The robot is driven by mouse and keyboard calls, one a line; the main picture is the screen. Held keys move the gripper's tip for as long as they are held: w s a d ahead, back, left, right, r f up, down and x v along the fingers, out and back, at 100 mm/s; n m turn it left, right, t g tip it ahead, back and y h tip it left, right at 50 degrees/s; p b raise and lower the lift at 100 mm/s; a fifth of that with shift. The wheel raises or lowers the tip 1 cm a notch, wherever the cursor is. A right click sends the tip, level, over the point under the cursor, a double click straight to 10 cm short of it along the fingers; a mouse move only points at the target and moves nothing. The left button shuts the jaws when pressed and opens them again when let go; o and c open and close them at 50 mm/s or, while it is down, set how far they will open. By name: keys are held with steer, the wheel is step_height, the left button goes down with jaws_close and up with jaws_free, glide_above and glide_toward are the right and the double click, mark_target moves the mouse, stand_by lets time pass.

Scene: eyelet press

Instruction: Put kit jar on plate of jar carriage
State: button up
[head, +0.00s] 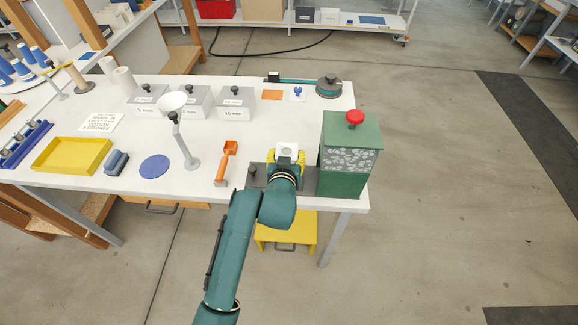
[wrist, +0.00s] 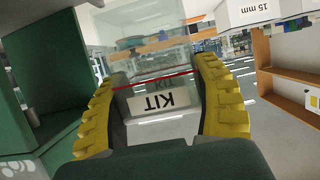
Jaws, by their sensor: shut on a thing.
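The kit jar (wrist: 155,90) is a clear, see-through jar with a white KIT label and a red line, seen upside down in the wrist view. My gripper (wrist: 160,112) has its yellow fingers on both sides of the jar, shut on it. In the head view my gripper (head: 286,160) is at the table's front right, with the jar's pale top (head: 287,149) between the fingers. A dark grey plate with a black knob (head: 252,169), apparently the jar carriage, lies under and beside my gripper, partly hidden by it. I cannot tell whether the jar touches the plate.
A green box with a red knob (head: 350,150) stands close right of my gripper; its green side (wrist: 45,70) fills the wrist view's left. An orange-handled tool (head: 226,163) lies to the left. Grey labelled boxes (head: 236,103) stand behind. A blue disc (head: 155,166) lies further left.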

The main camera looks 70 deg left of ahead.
steer(key=shift+f, duration=1.6)
steer(key=shift+f+b, duration=0.2)
steer(key=shift+b, duration=0.1)
steer(key=o, duration=1.2)
